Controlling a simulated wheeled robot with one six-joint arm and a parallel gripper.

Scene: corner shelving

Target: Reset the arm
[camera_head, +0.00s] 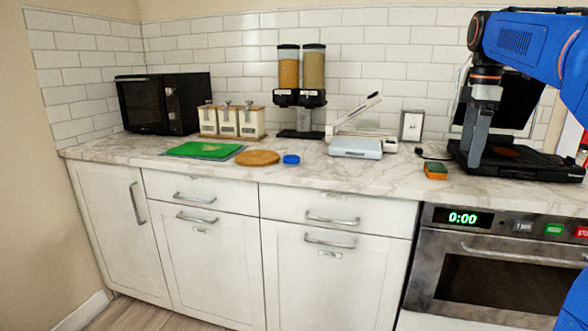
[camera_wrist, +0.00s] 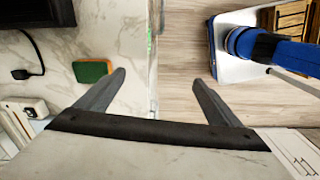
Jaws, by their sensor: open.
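My arm (camera_head: 530,45) is blue and grey and reaches in from the upper right of the head view. My gripper (camera_head: 476,150) hangs downward in front of the black grill on the counter. In the wrist view my gripper (camera_wrist: 159,78) has its two dark fingers wide apart. Nothing is between them but counter edge and floor. A green and orange sponge (camera_head: 436,170) lies on the counter to the left of my gripper; it also shows left of the fingers in the wrist view (camera_wrist: 92,71).
The black grill (camera_head: 520,170) stands on the marble counter (camera_head: 350,177), above the oven (camera_head: 500,270). Further left are a silver scale (camera_head: 356,148), a blue round item (camera_head: 291,159), a wooden board (camera_head: 257,158), a green board (camera_head: 205,150) and a microwave (camera_head: 163,103). The front strip of counter is clear.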

